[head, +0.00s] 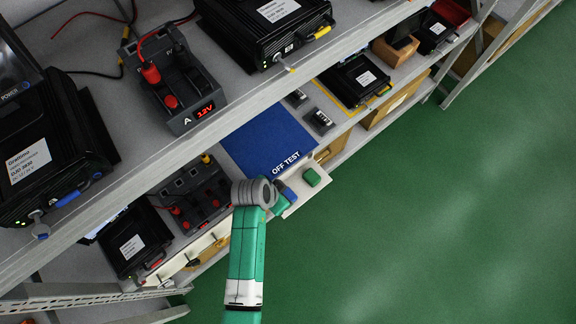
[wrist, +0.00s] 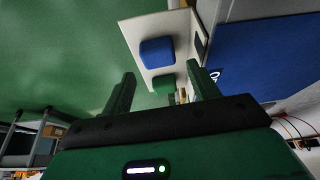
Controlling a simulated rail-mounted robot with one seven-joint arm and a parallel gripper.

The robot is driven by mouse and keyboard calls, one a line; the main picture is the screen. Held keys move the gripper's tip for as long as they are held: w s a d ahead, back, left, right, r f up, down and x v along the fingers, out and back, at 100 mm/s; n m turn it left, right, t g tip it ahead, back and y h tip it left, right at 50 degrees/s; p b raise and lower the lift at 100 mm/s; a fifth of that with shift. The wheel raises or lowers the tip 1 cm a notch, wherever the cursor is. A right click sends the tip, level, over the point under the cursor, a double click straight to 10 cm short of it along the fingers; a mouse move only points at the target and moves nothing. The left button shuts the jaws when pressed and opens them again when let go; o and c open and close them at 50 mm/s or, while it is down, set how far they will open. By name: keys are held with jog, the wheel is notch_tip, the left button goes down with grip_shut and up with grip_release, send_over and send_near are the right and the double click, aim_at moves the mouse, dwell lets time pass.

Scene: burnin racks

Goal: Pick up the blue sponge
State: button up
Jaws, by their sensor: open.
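The blue sponge (head: 289,195) lies on a small white board (head: 293,208) that juts out from the lower shelf. In the head view my arm's end partly covers the board and stands close beside the sponge. In the wrist view the blue sponge (wrist: 157,51) shows whole, beyond my fingertips and between their lines. A green block (head: 312,177) lies on the same board; in the wrist view it (wrist: 164,84) shows nearer my fingers. My gripper (wrist: 163,82) is open, with nothing held between its fingers. Its fingertips are hard to make out in the head view.
A blue "OFF TEST" mat (head: 268,138) lies beside the board. The upper shelf holds black devices (head: 265,30) and a 12V charger unit (head: 174,85). More devices (head: 133,240) stand on the lower shelf. The green floor (head: 430,200) at the right is clear.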

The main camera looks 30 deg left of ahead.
aim_at(288, 196)
jog(key=b+x, duration=0.3)
jog(key=x, duration=0.3)
jog(key=shift+d+f, duration=0.15)
jog(key=shift+d, duration=0.05)
jog(key=c, duration=0.7)
